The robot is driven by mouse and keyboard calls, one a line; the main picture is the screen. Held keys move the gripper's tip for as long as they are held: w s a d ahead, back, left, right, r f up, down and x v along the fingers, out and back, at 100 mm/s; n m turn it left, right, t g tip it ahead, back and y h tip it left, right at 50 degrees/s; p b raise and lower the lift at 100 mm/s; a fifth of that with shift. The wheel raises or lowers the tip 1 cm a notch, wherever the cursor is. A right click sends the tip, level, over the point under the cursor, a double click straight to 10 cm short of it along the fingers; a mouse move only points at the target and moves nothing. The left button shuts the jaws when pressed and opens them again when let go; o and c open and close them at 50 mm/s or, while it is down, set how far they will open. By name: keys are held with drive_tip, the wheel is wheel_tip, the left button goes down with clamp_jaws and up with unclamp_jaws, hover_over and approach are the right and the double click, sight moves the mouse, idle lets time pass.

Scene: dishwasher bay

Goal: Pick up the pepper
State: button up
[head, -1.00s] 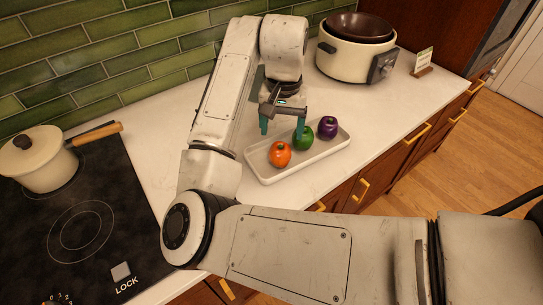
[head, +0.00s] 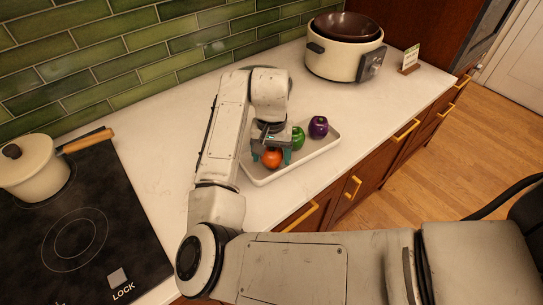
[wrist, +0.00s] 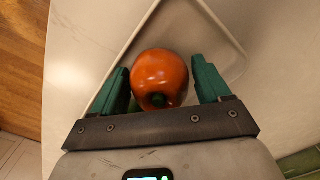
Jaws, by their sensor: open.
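An orange pepper (head: 271,159) with a dark green stem lies at the near left end of a white tray (head: 312,152). A green one (head: 298,138), partly hidden by my gripper, and a purple one (head: 318,126) lie farther along the tray. My gripper (head: 271,153) is open, pointing down over the orange pepper. In the wrist view, the orange pepper (wrist: 160,77) sits between the two green fingers, with a gap on each side. A sliver of green shows beneath its stem side.
The tray stands on a white counter (head: 160,145) near its front edge. A cream cooker (head: 333,62) and small sign (head: 410,58) stand at the back right. A black hob (head: 75,225) with a lidded pot (head: 32,170) is left. A green tiled wall (head: 130,60) is behind.

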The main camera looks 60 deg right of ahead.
drive_tip(key=c, duration=0.8)
drive_tip(key=shift+r, duration=0.1)
drive_tip(key=shift+c, duration=0.2)
drive_tip(key=shift+r, duration=0.25)
wheel_tip(320, 180, up, 2)
drive_tip(key=shift+b, duration=0.55)
drive_tip(key=s+a+r, duration=0.3)
drive_tip(key=s+r, duration=0.7)
drive_tip(key=s, duration=0.3)
drive_tip(key=shift+s+r, duration=0.2)
drive_tip(key=shift+s, duration=0.15)
drive_tip(key=shift+w, duration=0.1)
